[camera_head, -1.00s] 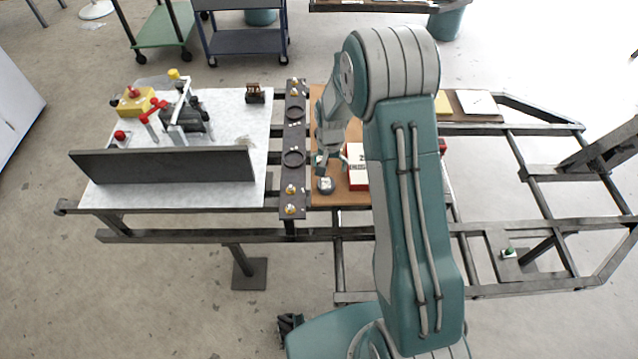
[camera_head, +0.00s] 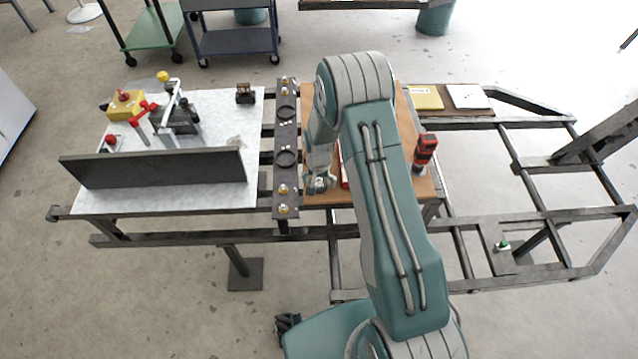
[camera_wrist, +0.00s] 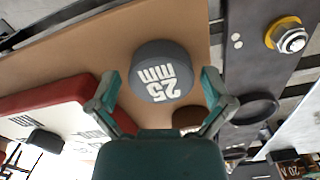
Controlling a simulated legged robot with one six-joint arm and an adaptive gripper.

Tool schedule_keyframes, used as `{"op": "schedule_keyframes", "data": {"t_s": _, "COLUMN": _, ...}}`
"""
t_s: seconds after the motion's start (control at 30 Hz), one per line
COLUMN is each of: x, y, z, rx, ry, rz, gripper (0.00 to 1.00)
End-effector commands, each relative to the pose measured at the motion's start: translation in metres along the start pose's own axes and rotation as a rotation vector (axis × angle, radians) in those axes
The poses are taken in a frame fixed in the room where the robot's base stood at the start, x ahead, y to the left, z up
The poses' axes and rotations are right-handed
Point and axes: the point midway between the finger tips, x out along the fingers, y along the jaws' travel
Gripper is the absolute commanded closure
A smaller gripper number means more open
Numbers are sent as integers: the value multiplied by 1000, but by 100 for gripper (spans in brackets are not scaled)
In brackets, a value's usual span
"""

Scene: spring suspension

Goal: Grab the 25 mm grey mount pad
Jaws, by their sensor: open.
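The grey 25 mm mount pad (camera_wrist: 161,68) is a dark round pad with white "25 mm" lettering. It sits on the brown board and shows in the wrist view just ahead of my gripper (camera_wrist: 160,84). My gripper is open, with one finger to the left and one to the right of the pad's near part. I see no clear contact between fingers and pad. In the head view my gripper (camera_head: 320,182) is low over the front left of the board, and it largely hides the pad there.
A red and white box (camera_wrist: 50,100) lies left of my gripper in the wrist view. A dark plate with a yellow-ringed bolt (camera_wrist: 290,40) is on the right. In the head view a red drill (camera_head: 425,152) stands right of my arm, and a long dark slab (camera_head: 155,168) stands left.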

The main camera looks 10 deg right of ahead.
Motion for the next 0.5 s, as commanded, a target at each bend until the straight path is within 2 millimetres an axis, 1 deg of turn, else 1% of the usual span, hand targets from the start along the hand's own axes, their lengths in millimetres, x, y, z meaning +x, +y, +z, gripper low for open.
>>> {"op": "schedule_keyframes", "data": {"t_s": 0.03, "x": 0, "y": 0, "z": 0, "rx": 0, "ry": 0, "rz": 0, "gripper": 4}}
{"op": "schedule_keyframes", "data": {"t_s": 0.07, "x": 0, "y": 0, "z": 0, "rx": 0, "ry": 0, "rz": 0, "gripper": 18}}
{"op": "schedule_keyframes", "data": {"t_s": 0.1, "x": 0, "y": 0, "z": 0, "rx": -1, "ry": 0, "rz": 0, "gripper": 36}}
{"op": "schedule_keyframes", "data": {"t_s": 0.17, "x": 0, "y": 0, "z": 0, "rx": 0, "ry": 0, "rz": 0, "gripper": 62}}
{"op": "schedule_keyframes", "data": {"t_s": 0.2, "x": 0, "y": 0, "z": 0, "rx": 0, "ry": -1, "rz": 0, "gripper": 72}}
{"op": "schedule_keyframes", "data": {"t_s": 0.5, "x": 0, "y": 0, "z": 1, "rx": -1, "ry": -2, "rz": 1, "gripper": 72}}
